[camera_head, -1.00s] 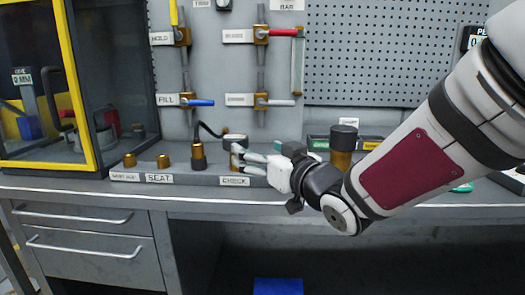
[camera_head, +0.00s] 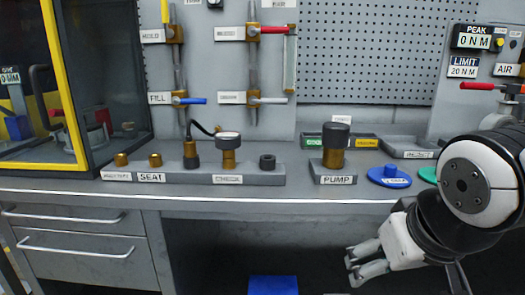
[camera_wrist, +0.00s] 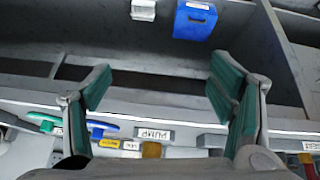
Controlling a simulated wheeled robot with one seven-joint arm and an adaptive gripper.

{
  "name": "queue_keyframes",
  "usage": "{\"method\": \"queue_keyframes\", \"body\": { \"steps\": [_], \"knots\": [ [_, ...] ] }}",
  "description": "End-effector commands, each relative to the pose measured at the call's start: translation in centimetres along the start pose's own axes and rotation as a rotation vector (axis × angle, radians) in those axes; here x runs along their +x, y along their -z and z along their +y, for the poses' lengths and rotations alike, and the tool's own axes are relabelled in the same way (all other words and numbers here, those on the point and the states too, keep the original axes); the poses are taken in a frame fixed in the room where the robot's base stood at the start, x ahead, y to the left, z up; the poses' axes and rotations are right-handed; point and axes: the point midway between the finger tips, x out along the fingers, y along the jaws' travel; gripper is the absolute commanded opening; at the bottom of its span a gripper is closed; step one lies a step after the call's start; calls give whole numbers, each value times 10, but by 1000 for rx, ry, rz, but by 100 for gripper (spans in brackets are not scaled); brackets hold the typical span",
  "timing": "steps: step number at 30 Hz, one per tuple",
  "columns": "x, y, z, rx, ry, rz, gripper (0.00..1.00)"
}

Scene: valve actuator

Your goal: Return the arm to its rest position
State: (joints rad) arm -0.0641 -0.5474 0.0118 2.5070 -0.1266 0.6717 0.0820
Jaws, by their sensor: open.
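My gripper (camera_head: 366,264) is at the lower right of the head view, in front of the bench's front edge and below its top. Its fingers point left, apart and empty. In the wrist view, the two green-padded fingers (camera_wrist: 160,98) stand wide apart with nothing between them. My arm reaches in from the right edge of the head view, its elbow joint close to the camera.
The bench top (camera_head: 230,193) holds a row of brass fittings, a gauge fitting (camera_head: 228,150) on the CHECK block, a PUMP block (camera_head: 337,173) and a blue disc (camera_head: 389,176). A blue bin (camera_head: 273,285) sits below; it also shows in the wrist view (camera_wrist: 195,19).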

Motion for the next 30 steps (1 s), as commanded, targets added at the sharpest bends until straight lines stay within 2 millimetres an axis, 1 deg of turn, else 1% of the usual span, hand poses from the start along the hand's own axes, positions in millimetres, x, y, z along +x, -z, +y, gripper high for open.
{"method": "queue_keyframes", "body": {
  "steps": [1,3,6,9,15,25,28,30],
  "knots": [
    [-9,-21,3,17,-1,-57,77],
    [-19,-50,3,31,4,-141,77],
    [-33,-85,2,47,17,-245,77],
    [-47,-114,-1,58,34,-331,77],
    [-74,-164,-9,72,74,-483,77],
    [-115,-130,-4,72,68,-423,77],
    [-131,-118,-1,73,66,-399,77],
    [-145,-108,0,73,65,-380,77]
  ]
}}
